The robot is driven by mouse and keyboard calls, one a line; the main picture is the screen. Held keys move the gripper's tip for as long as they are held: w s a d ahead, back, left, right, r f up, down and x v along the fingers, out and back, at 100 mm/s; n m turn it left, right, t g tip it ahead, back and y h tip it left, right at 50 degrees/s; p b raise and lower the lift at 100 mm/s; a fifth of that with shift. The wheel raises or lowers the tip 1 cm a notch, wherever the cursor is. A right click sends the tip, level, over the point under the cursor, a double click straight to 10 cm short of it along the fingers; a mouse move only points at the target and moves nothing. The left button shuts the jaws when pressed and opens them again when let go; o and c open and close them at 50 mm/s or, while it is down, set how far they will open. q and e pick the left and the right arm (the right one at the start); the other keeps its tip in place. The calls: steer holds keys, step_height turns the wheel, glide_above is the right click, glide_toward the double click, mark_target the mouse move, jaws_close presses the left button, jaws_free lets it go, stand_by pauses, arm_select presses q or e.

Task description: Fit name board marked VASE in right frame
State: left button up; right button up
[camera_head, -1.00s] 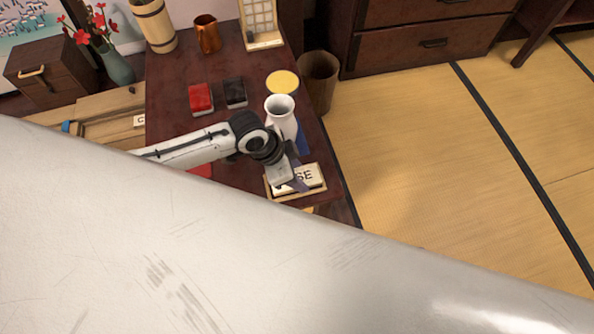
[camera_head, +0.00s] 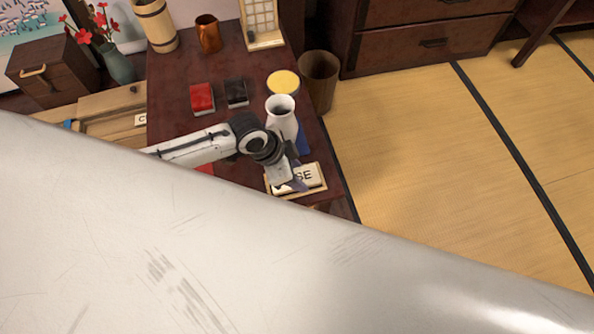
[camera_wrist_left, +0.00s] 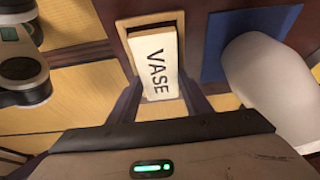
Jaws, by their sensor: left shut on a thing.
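The white board marked VASE (camera_wrist_left: 158,68) is between the two fingers of my left gripper (camera_wrist_left: 160,103), which is shut on it. In the head view the same gripper (camera_head: 288,178) reaches down over the board (camera_head: 310,176), hiding its left part, so only "SE" reads. The board is at the light wooden right frame (camera_head: 298,194) near the table's front right corner. In the left wrist view the frame's rim (camera_wrist_left: 122,28) shows around the board's far end, and the board looks slightly turned to it. I cannot tell whether it lies fully flat inside. My right gripper is not in view.
A white vase (camera_head: 281,122) stands on a blue mat (camera_head: 304,138) close behind the gripper. A yellow disc (camera_head: 283,82), a red box (camera_head: 202,97) and a black box (camera_head: 236,93) are farther back. A bin (camera_head: 319,80) stands beside the table (camera_head: 180,75). My pale arm link covers the foreground.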

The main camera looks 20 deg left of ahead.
arm_select(q)
steer(key=shift+p, duration=0.35)
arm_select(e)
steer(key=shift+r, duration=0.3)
arm_select(q)
steer(key=shift+f, duration=0.4)
stand_by(0.9)
steer(key=o, duration=1.1)
steer(key=shift+s, duration=0.1)
steer(key=shift+c, duration=0.2)
steer(key=shift+f, duration=0.1)
steer(key=shift+o, duration=0.5)
steer(key=p+v, duration=0.3)
steer(key=v, duration=0.6)
steer(key=shift+r, duration=0.2)
steer(key=shift+s+a+r, duration=0.15)
steer(key=shift+a+r, duration=0.15)
steer(key=shift+r, duration=0.3)
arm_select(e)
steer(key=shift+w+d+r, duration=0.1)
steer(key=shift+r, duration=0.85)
